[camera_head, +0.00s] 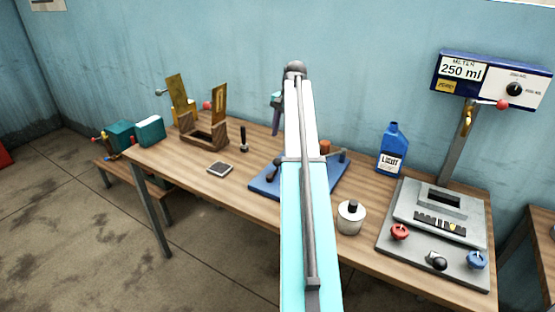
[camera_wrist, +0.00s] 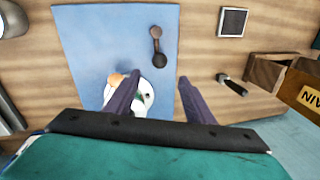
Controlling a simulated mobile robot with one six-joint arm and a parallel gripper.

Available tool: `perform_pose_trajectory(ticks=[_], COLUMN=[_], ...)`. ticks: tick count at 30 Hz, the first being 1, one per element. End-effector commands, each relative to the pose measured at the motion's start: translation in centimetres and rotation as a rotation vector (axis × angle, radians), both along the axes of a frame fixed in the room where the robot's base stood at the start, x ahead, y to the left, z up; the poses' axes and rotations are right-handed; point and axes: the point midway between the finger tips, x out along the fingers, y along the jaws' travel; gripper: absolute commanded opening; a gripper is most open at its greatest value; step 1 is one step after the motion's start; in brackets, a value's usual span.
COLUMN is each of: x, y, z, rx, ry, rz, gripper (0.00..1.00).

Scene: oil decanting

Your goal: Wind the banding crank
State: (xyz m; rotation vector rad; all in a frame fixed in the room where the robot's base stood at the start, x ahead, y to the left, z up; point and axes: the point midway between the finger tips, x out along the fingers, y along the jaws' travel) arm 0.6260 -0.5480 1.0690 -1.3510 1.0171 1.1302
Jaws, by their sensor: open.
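A blue board (camera_head: 262,184) lies on the wooden table, partly hidden behind my arm; it also shows in the wrist view (camera_wrist: 90,40). A small dark crank-like arm with rounded ends (camera_head: 273,170) sits on it, and it is clear in the wrist view (camera_wrist: 156,45). A white disc (camera_wrist: 147,97) with an orange piece (camera_wrist: 115,79) beside it is partly hidden by a finger. My gripper (camera_wrist: 160,78) is open, its two purple fingers apart above the board with nothing held. The crank-like arm appears beyond the fingertips, apart from them.
A white pot with a dark knob (camera_head: 351,217) stands right of the board. A blue bottle (camera_head: 392,151) and a grey control panel (camera_head: 430,205) are farther right. A wooden box (camera_head: 205,135), dark upright tool (camera_head: 243,140) and small square plate (camera_head: 220,169) are left.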

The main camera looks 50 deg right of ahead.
Motion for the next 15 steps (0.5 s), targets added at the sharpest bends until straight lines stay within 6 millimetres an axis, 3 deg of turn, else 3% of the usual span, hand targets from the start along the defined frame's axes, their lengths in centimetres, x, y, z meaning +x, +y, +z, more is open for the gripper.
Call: perform_pose_trajectory(ticks=[15], x=[1.1], y=[0.2], z=[-5.7], rx=[0.001], ry=[0.001], rz=[0.001], gripper=[0.49])
